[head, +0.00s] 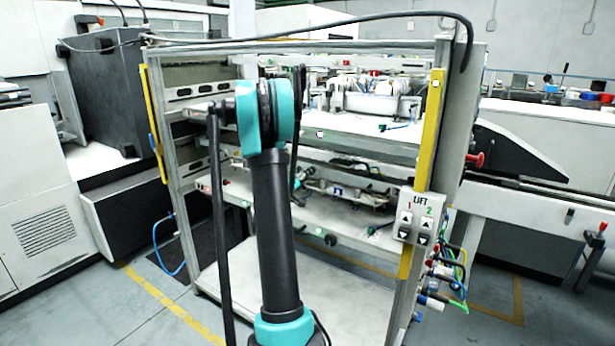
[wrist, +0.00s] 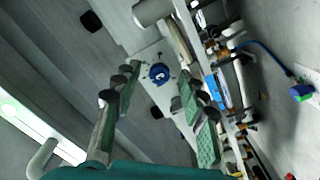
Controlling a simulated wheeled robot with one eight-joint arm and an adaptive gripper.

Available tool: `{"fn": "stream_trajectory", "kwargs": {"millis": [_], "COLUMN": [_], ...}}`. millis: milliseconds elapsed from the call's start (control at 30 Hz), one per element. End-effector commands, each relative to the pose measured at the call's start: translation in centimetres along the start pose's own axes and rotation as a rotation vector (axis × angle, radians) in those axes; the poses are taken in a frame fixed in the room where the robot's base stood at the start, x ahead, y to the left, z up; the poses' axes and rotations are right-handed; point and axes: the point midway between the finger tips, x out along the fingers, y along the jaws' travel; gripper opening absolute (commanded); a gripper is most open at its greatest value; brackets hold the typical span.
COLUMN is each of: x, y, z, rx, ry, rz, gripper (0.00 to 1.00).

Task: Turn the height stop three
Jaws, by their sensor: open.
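My gripper (wrist: 158,92) shows in the wrist view with its two fingers spread, green pads facing inward, and nothing between them. A round blue knob (wrist: 159,73) on a pale plate lies beyond the fingertips and shows in the gap between them. It looks apart from the fingers, but the distance is hard to judge. I cannot read a number on it, so I cannot tell whether it is height stop three. In the head view my arm reaches into the rack (head: 437,110), and my gripper is hidden there.
In the wrist view a rail with small fittings (wrist: 215,90) runs close by the right finger, and a blue-green fitting (wrist: 301,92) with a blue cable lies farther right. In the head view the LIFT button panel (head: 418,218) is on the rack's right post. The rack's lower shelf (head: 350,290) looks clear.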

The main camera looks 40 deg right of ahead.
Motion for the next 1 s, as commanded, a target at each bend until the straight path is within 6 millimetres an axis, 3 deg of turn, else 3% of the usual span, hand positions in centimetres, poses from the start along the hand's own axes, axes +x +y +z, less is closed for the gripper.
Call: {"fn": "stream_trajectory", "kwargs": {"millis": [500, 700, 1000], "x": [-9.4, -11.2, -11.5], "y": [0.0, 0.0, 0.0], "z": [-0.1, 0.0, 0.1], "rx": [0.000, 0.000, 0.000], "ry": [0.002, 0.000, -0.001], "rz": [-0.002, -0.001, 0.000], "gripper": [0.42, 0.42, 0.42]}}
